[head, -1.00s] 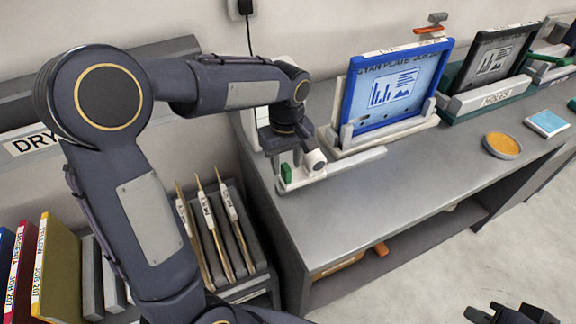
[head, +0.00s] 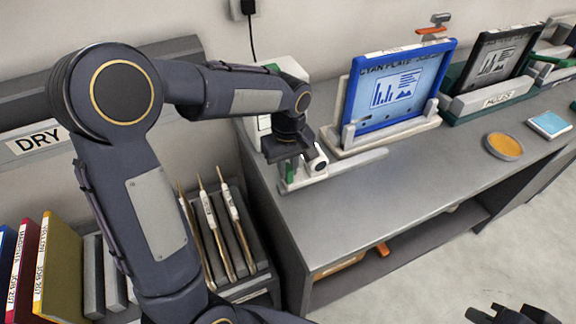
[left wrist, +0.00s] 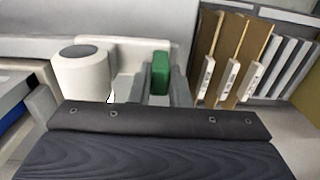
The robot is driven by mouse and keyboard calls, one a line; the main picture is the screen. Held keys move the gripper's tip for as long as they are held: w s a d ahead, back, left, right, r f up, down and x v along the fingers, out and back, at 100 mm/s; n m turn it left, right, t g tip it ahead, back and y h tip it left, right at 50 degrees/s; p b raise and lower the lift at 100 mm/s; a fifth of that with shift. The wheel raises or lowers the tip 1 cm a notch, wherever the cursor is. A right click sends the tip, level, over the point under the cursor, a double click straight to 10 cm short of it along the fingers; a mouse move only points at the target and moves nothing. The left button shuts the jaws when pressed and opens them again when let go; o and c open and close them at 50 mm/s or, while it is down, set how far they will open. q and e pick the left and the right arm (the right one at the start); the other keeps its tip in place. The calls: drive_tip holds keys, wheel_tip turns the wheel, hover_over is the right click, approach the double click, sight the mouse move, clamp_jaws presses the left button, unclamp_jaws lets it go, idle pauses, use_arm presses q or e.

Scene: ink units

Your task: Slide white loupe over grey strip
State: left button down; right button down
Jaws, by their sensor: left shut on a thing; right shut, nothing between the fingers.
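The white loupe (head: 317,161), a short pale cylinder with a dark round face, is at the left end of a light grey strip (head: 358,162) on the bench. In the left wrist view the loupe (left wrist: 82,75) stands just beyond the dark fingers, left of a green block (left wrist: 160,73). The green block (head: 289,174) is partly covered by the gripper in the head view. My right gripper (head: 510,314) is shut and empty at the bottom right, partly cut off.
A blue-framed cyan plate (head: 398,92) stands in a white holder behind the strip. A dark-framed plate (head: 494,66), an orange disc (head: 503,145) and a blue pad (head: 548,124) are further right. The front bench top (head: 350,210) is clear.

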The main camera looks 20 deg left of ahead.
use_arm(q)
drive_tip(key=w+d+p, duration=0.1)
drive_tip(key=w+d, duration=0.3)
drive_tip(key=w+d+p, duration=0.2)
drive_tip(key=w+d, duration=0.2)
drive_tip(key=w, duration=0.1)
drive_tip(key=w+d+p, duration=0.2)
drive_tip(key=w+d, duration=0.2)
drive_tip(key=w, duration=0.1)
drive_tip(key=shift+w+d+r, duration=0.1)
drive_tip(key=shift+w+d, duration=0.1)
drive_tip(key=shift+d, duration=0.2)
drive_tip(key=shift+r, duration=0.1)
drive_tip(key=c, duration=1.7)
unclamp_jaws()
drive_tip(key=shift+w+d, duration=0.1)
drive_tip(key=o, duration=0.3)
drive_tip(key=shift+o, duration=0.2)
wheel_tip(320, 180, up, 8)
drive_tip(key=b, duration=0.1)
drive_tip(key=shift+f, duration=0.2)
